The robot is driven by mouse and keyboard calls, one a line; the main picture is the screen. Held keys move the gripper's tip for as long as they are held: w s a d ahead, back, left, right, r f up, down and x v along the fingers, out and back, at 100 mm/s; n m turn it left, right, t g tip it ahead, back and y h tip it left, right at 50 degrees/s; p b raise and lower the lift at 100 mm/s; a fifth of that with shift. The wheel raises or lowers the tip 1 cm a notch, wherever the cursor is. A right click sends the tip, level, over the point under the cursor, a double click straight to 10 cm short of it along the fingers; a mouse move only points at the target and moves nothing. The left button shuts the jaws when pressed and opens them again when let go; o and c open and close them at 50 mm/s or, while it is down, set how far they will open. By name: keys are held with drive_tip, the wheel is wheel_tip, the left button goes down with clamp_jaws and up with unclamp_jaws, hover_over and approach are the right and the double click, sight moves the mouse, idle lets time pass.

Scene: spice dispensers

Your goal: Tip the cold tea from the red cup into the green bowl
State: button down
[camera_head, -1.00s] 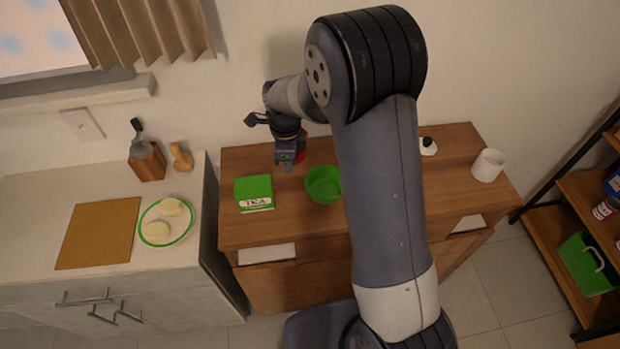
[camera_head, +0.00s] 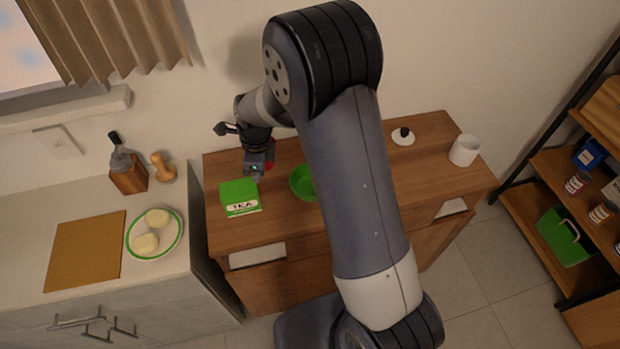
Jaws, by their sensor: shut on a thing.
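The green bowl (camera_head: 302,182) stands on the wooden cabinet top, partly hidden behind my arm. The red cup (camera_head: 271,154) shows only as a small red patch beside my gripper; the rest of it is hidden. My gripper (camera_head: 256,177) is shut on the red cup, to the left of the bowl and just behind the green tea box. Whether the cup is upright or tilted, and the tea inside it, cannot be seen.
A green tea box (camera_head: 239,192) stands left of the bowl, close to my gripper. A white mug (camera_head: 464,150) and a white lid with a black knob (camera_head: 402,136) are at the right. A counter with a green-rimmed plate (camera_head: 133,240) is at the left.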

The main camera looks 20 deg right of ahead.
drive_tip(key=d+f+t+y+b, duration=0.1)
drive_tip(key=b, duration=0.1)
drive_tip(key=s+d+f+y+b, duration=0.1)
drive_tip(key=f+y+b, duration=0.1)
drive_tip(key=d+f+t+y+b, duration=0.1)
drive_tip(key=d+y+b, duration=0.1)
drive_tip(key=shift+s+f+t, duration=0.3)
drive_tip(key=shift+f, duration=0.05)
drive_tip(key=shift+s+d+f+y+b, duration=0.1)
drive_tip(key=shift+y+b, duration=0.3)
drive_tip(key=shift+b, duration=0.35)
drive_tip(key=shift+r, duration=0.75)
drive_tip(key=shift+s+d+r+t+y+b, duration=0.15)
drive_tip(key=shift+y+b, duration=0.25)
drive_tip(key=shift+b, duration=0.25)
drive_tip(key=shift+w+r+t+y+b, duration=0.15)
drive_tip(key=shift+y+b, duration=0.25)
drive_tip(key=shift+b, duration=0.2)
drive_tip(key=shift+s+d+f+t+y+b, duration=0.1)
drive_tip(key=shift+f+t+y+b, duration=0.5)
drive_tip(key=shift+b, duration=1.75)
drive_tip(key=shift+s+f+t+y+b, duration=0.2)
drive_tip(key=shift+y+b, duration=0.7)
drive_tip(key=shift+b, duration=1.45)
